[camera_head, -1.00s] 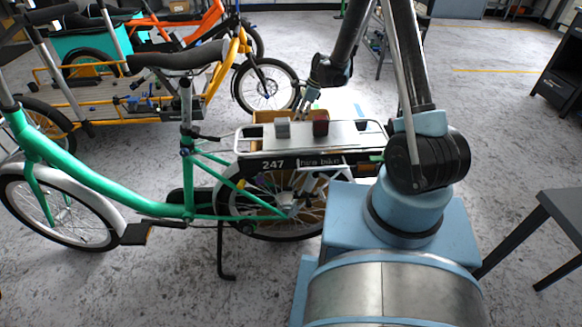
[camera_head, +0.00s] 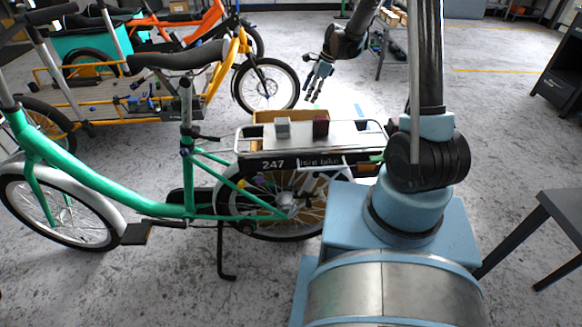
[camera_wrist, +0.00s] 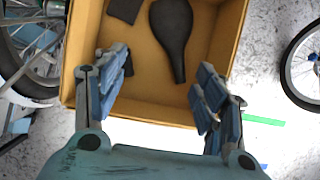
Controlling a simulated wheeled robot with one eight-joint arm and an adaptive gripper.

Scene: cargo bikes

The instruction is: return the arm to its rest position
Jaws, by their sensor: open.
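My gripper (camera_head: 314,86) hangs in the air above and behind the green bike's rear rack (camera_head: 350,134) in the head view. In the wrist view my gripper (camera_wrist: 160,92) has its two blue-grey finger sets spread apart with nothing between them. It is open, over the near edge of a cardboard box (camera_wrist: 150,107). A black bike saddle (camera_wrist: 172,32) lies in the box.
The green bike (camera_head: 110,185) stands in front of my base on the left. A yellow cargo bike (camera_head: 160,95) and an orange one (camera_head: 185,30) stand behind it. A dark table (camera_head: 555,210) is at the right.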

